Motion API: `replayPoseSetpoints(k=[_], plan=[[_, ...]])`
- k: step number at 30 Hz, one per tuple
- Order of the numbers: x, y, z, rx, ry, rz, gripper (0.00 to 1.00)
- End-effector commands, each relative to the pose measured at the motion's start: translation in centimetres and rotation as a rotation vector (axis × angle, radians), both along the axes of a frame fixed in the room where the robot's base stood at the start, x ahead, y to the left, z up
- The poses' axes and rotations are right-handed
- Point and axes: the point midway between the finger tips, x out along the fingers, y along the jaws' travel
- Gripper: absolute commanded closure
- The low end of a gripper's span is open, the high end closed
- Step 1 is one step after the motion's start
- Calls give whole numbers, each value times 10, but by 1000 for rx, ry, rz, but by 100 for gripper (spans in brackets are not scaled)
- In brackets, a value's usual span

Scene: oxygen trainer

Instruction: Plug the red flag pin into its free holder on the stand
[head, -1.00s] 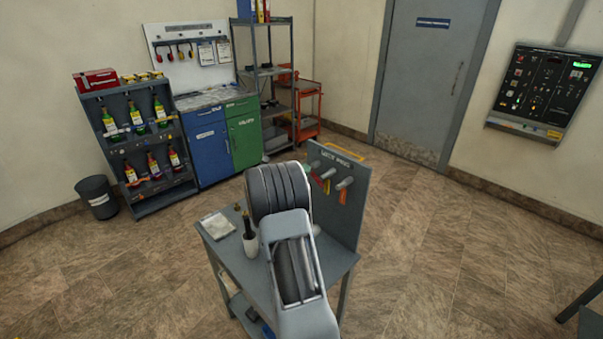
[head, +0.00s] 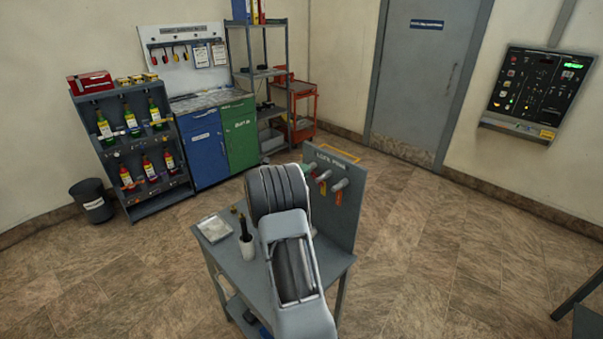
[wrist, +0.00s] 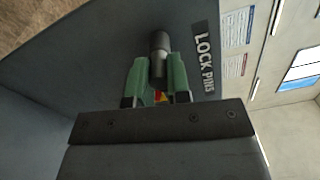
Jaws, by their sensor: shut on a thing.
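In the wrist view my gripper (wrist: 158,64) has its two green fingers shut on the red flag pin, whose red and yellow flag (wrist: 160,96) shows low between them. A grey cylinder with a dark end (wrist: 158,41) lies in line between and just beyond the fingertips. I cannot tell how far the pin sits in a holder. The stand's upright panel (head: 345,222) carries grey holders; two at the right, one of them here (head: 340,184), have hanging red and orange flags. My arm hides much of the panel's left side in the head view; a green finger shows beside the holders.
The stand's grey table (head: 222,262) bears a white cup (head: 247,248) with a dark object and a pale sheet (head: 214,228) at left. The LOCK PINS label (wrist: 204,60) is beside the fingers. Open floor lies right of the stand.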

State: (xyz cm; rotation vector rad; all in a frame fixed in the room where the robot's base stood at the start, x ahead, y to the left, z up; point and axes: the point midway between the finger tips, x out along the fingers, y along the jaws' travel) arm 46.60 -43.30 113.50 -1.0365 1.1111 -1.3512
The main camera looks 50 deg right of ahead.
Motion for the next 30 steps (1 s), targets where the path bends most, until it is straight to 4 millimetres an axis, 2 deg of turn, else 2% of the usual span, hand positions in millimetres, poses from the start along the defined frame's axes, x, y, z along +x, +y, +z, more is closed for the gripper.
replayPoseSetpoints(k=[11, 12, 20, 30], plan=[[-1, -3, 2, -3, -2, -1, 100], [-1, -3, 2, -3, -2, -1, 79], [-1, -3, 1, -1, -1, -1, 54], [1, 4, 0, -1, -1, 1, 53]])
